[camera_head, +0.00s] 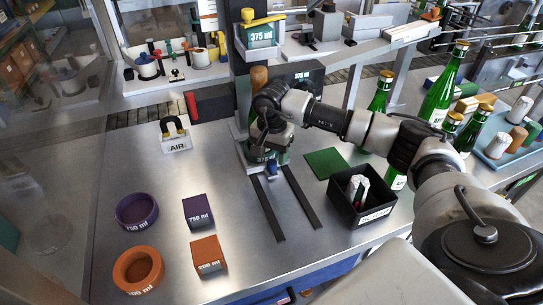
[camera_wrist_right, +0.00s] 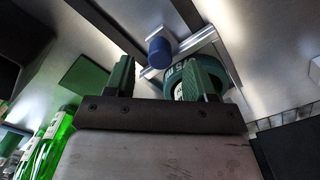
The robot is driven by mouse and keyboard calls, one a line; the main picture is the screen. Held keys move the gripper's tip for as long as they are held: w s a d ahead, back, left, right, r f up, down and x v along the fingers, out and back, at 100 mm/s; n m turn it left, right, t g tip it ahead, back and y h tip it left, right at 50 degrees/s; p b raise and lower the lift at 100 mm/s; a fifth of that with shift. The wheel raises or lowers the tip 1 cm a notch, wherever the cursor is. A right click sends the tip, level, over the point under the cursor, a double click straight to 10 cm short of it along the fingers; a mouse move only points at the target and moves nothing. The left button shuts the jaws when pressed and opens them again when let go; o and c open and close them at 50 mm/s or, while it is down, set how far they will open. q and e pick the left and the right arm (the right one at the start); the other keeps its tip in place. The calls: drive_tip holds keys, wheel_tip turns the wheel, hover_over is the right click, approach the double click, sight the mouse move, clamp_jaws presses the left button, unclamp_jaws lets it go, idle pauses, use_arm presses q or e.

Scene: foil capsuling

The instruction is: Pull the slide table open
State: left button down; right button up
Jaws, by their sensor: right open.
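The slide table (camera_head: 246,160) sits at the foot of the capsuling machine, at the rear end of two dark rails (camera_head: 268,208). A blue knob (camera_head: 272,169) is at its front. In the right wrist view the blue knob (camera_wrist_right: 158,53) shows beside a dark green ring (camera_wrist_right: 182,82) on the metal slide. My right gripper (camera_head: 270,146) is over the slide table, partly hidden by its own wrist. In the wrist view its two green fingers (camera_wrist_right: 163,72) are apart and empty, with the knob beyond the gap between them. Contact cannot be told. My left gripper is not in view.
A black bin (camera_head: 345,212) with capsules stands right of the rails, by a green mat (camera_head: 326,163). Green bottles (camera_head: 440,92) stand farther right. Purple (camera_head: 197,212) and orange (camera_head: 208,254) blocks and rings lie left.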

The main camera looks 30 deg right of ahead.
drive_tip(key=shift+f, duration=1.35)
drive_tip(key=shift+c, duration=0.6)
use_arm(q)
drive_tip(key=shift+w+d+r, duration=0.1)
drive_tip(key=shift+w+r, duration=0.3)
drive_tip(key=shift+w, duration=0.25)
use_arm(e)
clamp_jaws()
